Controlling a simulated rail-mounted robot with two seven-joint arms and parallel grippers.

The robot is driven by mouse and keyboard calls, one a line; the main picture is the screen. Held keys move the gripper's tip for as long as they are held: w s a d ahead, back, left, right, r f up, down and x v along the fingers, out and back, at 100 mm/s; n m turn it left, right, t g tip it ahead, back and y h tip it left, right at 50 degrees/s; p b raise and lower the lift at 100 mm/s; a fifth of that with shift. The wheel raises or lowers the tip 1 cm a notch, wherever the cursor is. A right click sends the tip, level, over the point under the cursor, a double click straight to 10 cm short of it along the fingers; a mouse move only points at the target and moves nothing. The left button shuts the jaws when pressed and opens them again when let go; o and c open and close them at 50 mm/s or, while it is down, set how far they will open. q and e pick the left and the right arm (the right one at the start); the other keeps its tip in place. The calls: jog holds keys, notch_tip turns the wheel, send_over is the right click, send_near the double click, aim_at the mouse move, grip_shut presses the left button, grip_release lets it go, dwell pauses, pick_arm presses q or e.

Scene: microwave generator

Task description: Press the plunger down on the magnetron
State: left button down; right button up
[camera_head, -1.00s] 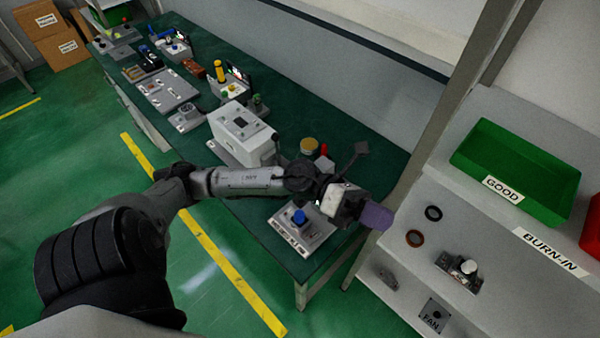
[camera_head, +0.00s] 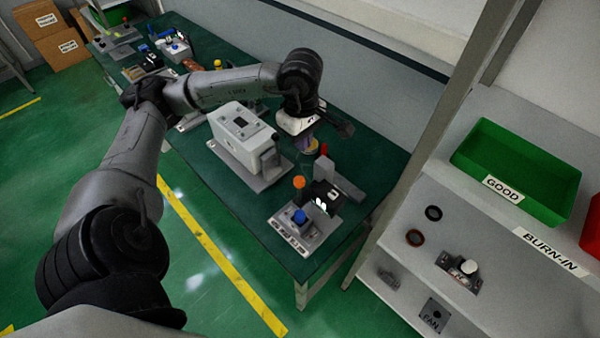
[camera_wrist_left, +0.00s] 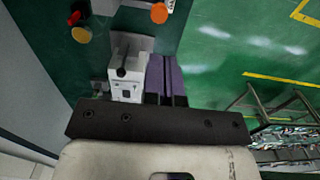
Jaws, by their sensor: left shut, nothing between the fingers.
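My left gripper (camera_head: 308,146) has purple fingers pointing down, just right of the white box-shaped unit (camera_head: 243,135) on the green bench. The fingers (camera_wrist_left: 166,78) are shut with nothing between them in the left wrist view, close beside a white block with a dark knob (camera_wrist_left: 127,72). I cannot tell for sure which part is the magnetron or its plunger. A fixture with a blue knob (camera_head: 299,216) and a black block (camera_head: 323,196) stands nearer the bench's right end. An orange knob (camera_head: 299,182) is just behind it. My right gripper is not seen.
A red cone-shaped part (camera_head: 323,150) stands near my fingers, and a yellow disc (camera_wrist_left: 81,34) shows near it in the wrist view. More stations line the bench (camera_head: 365,160) to the far left. A shelf with a green GOOD bin (camera_head: 515,170) is at the right.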

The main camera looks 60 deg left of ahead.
pick_arm(q)
jog(key=shift+s+a+r, duration=0.1)
jog(key=shift+a+r, duration=0.05)
jog(key=shift+a, duration=0.2)
jog(key=p, duration=0.3)
send_near(300, 179)
notch_tip(300, 179, down, 8)
jog(key=shift+d+r, duration=0.15)
jog(key=shift+r, duration=0.05)
dwell(0.5)
